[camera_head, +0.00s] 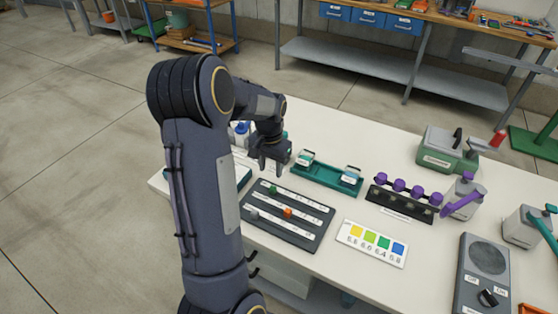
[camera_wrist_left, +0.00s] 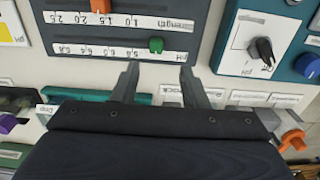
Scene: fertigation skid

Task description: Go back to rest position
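My left arm comes in from the left in the head view and bends down over the white table (camera_head: 385,282). My left gripper (camera_head: 272,168) hangs above the table behind the dark slider panel (camera_head: 290,228). In the left wrist view its two fingers (camera_wrist_left: 157,82) stand apart with nothing between them. The panel's green knob (camera_wrist_left: 156,45) lies just beyond the fingertips in that view, apart from them. An orange knob (camera_wrist_left: 102,6) shows on the strength row. My right gripper is not in view.
A teal tray (camera_head: 327,175) with small labelled items lies right of the gripper. A rack with purple caps (camera_head: 404,198), a color card (camera_head: 372,243), a green-grey device (camera_head: 447,150) and a grey switch box (camera_head: 483,275) stand farther right. Bare table lies between them.

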